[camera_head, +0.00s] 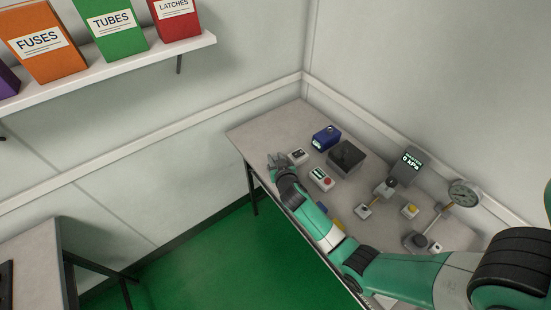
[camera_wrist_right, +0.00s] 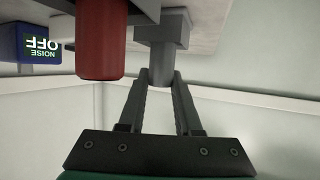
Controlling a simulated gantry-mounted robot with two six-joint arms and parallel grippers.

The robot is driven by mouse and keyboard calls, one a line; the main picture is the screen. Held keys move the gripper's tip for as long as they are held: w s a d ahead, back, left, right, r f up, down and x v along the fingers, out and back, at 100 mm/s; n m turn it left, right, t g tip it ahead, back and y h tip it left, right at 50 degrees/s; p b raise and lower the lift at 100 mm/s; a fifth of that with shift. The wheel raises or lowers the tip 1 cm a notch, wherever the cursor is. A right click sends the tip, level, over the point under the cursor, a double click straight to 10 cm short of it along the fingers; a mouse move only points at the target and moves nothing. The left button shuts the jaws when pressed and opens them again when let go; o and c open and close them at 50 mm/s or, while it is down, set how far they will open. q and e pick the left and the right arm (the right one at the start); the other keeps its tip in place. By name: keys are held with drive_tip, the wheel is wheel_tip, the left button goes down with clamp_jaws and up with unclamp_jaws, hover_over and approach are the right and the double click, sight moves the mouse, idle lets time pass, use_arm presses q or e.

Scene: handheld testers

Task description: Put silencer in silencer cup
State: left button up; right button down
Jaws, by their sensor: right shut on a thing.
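My right gripper (camera_head: 276,162) is over the left end of the table, beside the small pale tester. In the right wrist view, which is upside down, its fingers (camera_wrist_right: 160,80) close around the end of a grey cylinder (camera_wrist_right: 160,62). The cylinder meets a wider square grey block (camera_wrist_right: 162,28) at the table surface; I cannot tell whether it is seated in it. A thick red cylinder (camera_wrist_right: 101,45) stands beside it, apart from the fingers. Neither silencer nor silencer cup carries a readable label, so I cannot tell them apart for certain. My left gripper is out of view.
A blue box (camera_head: 326,137) reads NOISE OFF in the wrist view.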

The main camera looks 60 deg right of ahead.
drive_tip(key=shift+f, duration=0.2)
drive_tip(key=c, duration=0.5)
unclamp_jaws()
drive_tip(key=shift+r, duration=0.1)
drive_tip(key=shift+s+a+r, duration=0.15)
drive_tip(key=shift+s+a, duration=0.05)
drive_tip(key=shift+a, duration=0.05)
drive_tip(key=p+v, duration=0.3)
drive_tip(key=v, duration=0.8)
drive_tip(key=shift+p, duration=0.3)
